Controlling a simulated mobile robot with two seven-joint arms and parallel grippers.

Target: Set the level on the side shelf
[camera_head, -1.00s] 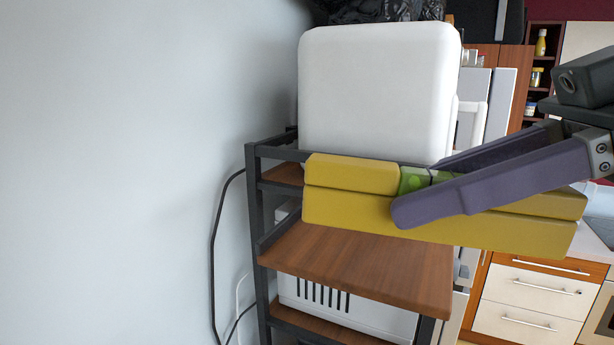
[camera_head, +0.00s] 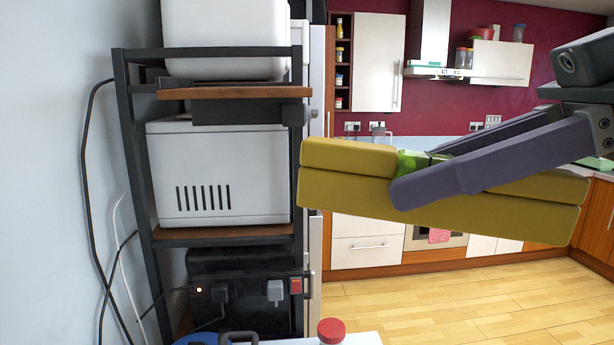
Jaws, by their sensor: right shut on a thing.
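The yellow level (camera_head: 330,180) with a green vial is in the head view, right of centre. My right gripper (camera_head: 415,180) is shut on it around the vial and holds it in the air, nearly horizontal with its right end a little lower. The side shelf (camera_head: 235,92) is a brown wooden board on a dark metal rack at the left. The level's left end shows just right of the rack's posts in the picture; I cannot tell the depth gap. My left gripper is not in view.
A white appliance (camera_head: 225,25) stands at the top of the rack and a white vented box (camera_head: 215,180) sits on a lower board. Black cables (camera_head: 90,200) hang at the left. A red-capped item (camera_head: 331,331) stands at the bottom. Kitchen cabinets and open wooden floor (camera_head: 460,300) lie behind.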

